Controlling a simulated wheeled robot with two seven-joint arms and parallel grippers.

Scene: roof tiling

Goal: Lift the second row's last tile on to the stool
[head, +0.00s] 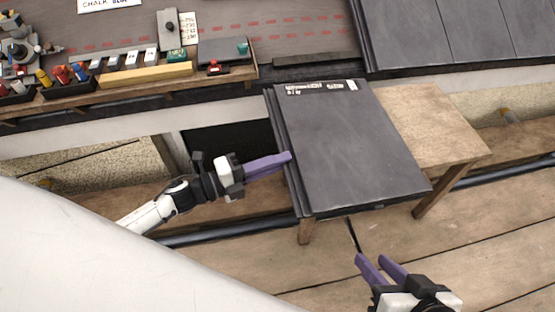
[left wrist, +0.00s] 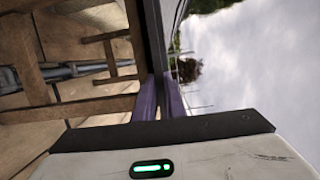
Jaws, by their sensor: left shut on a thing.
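The dark grey tile (head: 355,150) has small pale labels along its far edge. It is over the wooden stool (head: 435,120) and covers the left part of its top; I cannot tell whether it rests on it. My left gripper (head: 288,157) has its purple fingers shut on the tile's left edge. In the left wrist view the fingers (left wrist: 160,97) pinch the tile, seen edge-on as a dark strip (left wrist: 154,40). My right gripper (head: 372,265) is open and empty, in front of the tile and apart from it.
Laid dark tiles (head: 460,30) cover the roof at the back right. A wooden tray (head: 140,85) of tools and coloured pieces stands at the back left. A pipe (head: 220,235) runs along the plank floor (head: 480,240). Bare stool top shows to the tile's right.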

